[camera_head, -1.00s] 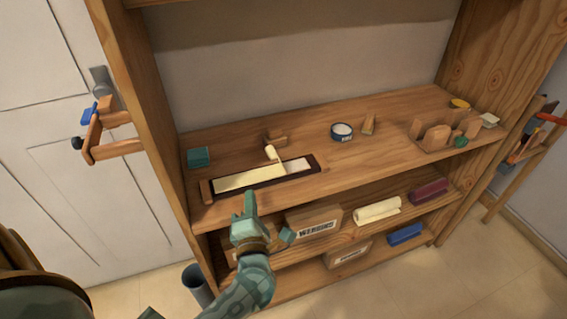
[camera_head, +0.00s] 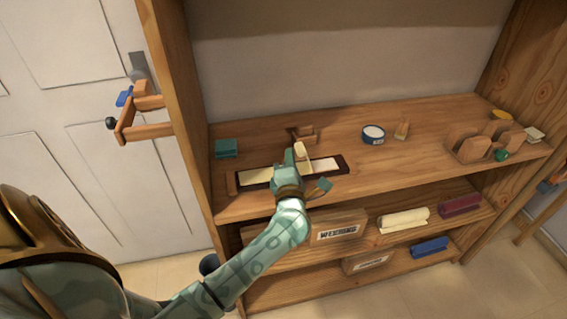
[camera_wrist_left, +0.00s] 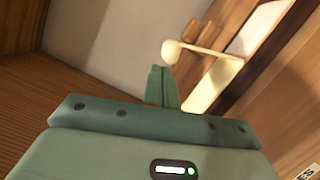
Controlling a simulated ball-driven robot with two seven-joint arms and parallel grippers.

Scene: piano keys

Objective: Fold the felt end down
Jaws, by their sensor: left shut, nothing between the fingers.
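A cream felt strip (camera_head: 257,176) lies in a dark-framed tray (camera_head: 345,167) on the upper shelf. One end of the felt (camera_head: 302,158) stands up above the tray. My left gripper (camera_head: 288,156) is shut and empty, over the tray just left of the raised end in the head view. It hides part of the felt. In the left wrist view the shut fingers (camera_wrist_left: 161,88) point toward the raised end (camera_wrist_left: 202,50), which has a rounded tip. I cannot tell whether they touch. My right gripper is not in view.
A teal box (camera_head: 226,148) stands left of the tray and a wooden block (camera_head: 302,132) behind it. A round blue-and-white tin (camera_head: 373,135) and wooden holder (camera_head: 475,148) are to the right.

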